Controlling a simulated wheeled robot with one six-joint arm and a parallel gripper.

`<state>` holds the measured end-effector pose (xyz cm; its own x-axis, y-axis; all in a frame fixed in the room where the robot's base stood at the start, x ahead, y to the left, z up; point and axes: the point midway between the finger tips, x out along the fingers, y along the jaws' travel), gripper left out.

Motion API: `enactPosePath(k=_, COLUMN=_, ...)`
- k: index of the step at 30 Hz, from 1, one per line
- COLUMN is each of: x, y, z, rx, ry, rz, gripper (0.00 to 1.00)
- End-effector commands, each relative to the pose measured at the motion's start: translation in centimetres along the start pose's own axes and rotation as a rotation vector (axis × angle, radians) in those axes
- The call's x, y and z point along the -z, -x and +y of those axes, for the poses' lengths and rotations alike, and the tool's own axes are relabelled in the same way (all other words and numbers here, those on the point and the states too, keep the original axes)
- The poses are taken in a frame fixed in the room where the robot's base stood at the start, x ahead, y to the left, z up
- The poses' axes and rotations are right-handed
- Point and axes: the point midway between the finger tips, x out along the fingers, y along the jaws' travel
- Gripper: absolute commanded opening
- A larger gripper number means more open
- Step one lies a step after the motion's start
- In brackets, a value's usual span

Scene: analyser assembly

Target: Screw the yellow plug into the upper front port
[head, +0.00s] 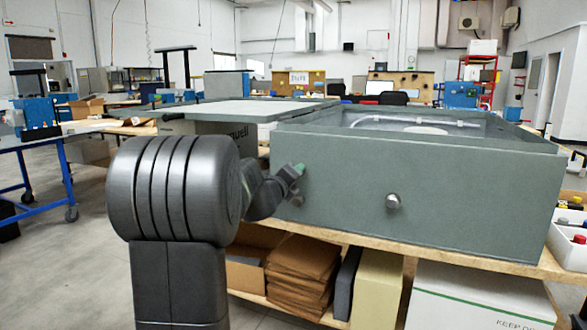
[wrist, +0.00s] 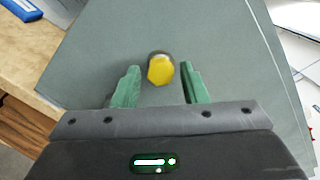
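The analyser box (head: 440,195) is a grey-green open-topped case on a wooden bench. In the wrist view, the yellow plug (wrist: 161,71) stands out from its grey-green face (wrist: 205,35), with a dark grey collar behind it. I cannot tell how deep the plug is seated. My gripper (wrist: 159,72) is open; its two green fingers are on either side of the plug, with a gap on both sides. In the head view my gripper (head: 295,170) is at the left end of the front face, and the plug is not visible there. The port opening itself is hidden.
A round metal fitting (head: 393,202) sticks out of the front face, right of my gripper. A grey panel-topped unit (head: 245,112) stands behind on the left. Clear tubing (head: 400,121) lies inside the box. Cartons (head: 300,268) fill the shelf below. White bins (head: 570,242) are at the right.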

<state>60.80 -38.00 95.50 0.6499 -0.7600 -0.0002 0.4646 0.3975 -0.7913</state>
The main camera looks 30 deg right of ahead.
Motion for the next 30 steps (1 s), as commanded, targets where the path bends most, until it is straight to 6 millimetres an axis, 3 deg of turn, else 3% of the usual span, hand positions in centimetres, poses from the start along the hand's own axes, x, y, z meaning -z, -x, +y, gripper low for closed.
enactPosePath(k=9, x=-0.39, y=0.00, z=-0.45, rx=-0.003, ry=0.512, rz=0.001, gripper=0.39)
enactPosePath(k=30, x=-0.31, y=0.01, z=-0.41, rx=-0.004, ry=1.513, rz=-0.001, gripper=0.39)
